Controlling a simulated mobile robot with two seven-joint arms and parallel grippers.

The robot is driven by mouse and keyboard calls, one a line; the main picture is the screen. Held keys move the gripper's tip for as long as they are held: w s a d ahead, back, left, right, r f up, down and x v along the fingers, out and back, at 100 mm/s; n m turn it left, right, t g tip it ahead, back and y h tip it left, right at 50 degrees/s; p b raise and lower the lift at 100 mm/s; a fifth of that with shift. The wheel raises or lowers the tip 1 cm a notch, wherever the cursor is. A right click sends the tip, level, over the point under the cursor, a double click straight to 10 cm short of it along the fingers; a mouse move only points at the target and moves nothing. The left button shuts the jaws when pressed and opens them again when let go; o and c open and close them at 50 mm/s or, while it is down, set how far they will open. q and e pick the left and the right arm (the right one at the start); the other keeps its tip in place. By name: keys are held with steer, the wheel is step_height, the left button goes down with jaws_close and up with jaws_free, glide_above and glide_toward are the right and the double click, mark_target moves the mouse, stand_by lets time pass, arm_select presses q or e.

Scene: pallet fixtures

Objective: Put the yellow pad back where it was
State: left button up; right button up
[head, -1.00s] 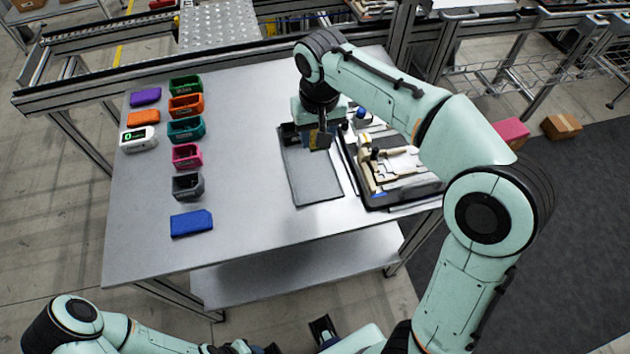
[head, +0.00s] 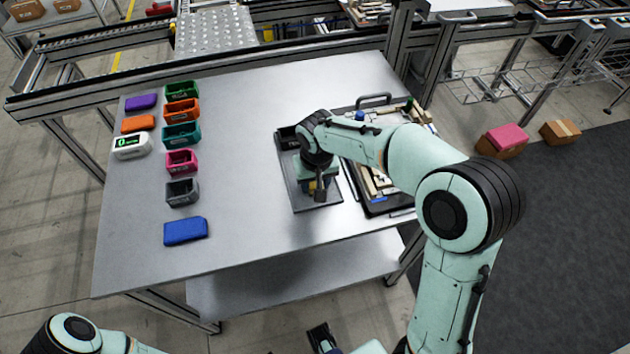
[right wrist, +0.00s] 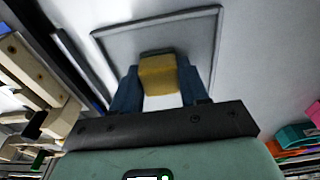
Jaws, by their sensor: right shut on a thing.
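My right gripper (head: 318,194) is over the grey rimmed tray (head: 293,188) near the middle of the table. It is shut on the yellow pad (right wrist: 158,76), which sits between its two blue fingers in the right wrist view. In the head view only a small yellow patch shows beside the fingers. The tray (right wrist: 207,32) lies beyond the pad in the wrist view. I cannot tell whether the pad touches it.
Several coloured bins (head: 181,135) stand in a column at the table's left. A blue pad (head: 185,231), orange pad (head: 138,123), purple pad (head: 141,102) and white display unit (head: 132,145) lie near them. A black-framed fixture (head: 385,205) stands right of the tray. The table's middle left is clear.

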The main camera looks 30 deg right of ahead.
steer(key=shift+f, duration=0.1)
steer(key=o, duration=0.9)
steer(key=shift+o, duration=0.2)
steer(key=shift+r, duration=0.2)
step_height(320, 180, up, 12)
steer(key=s+p, duration=0.1)
steer(key=shift+s+a+p, duration=0.2)
steer(key=shift+p, duration=0.1)
steer(key=shift+f, duration=0.15)
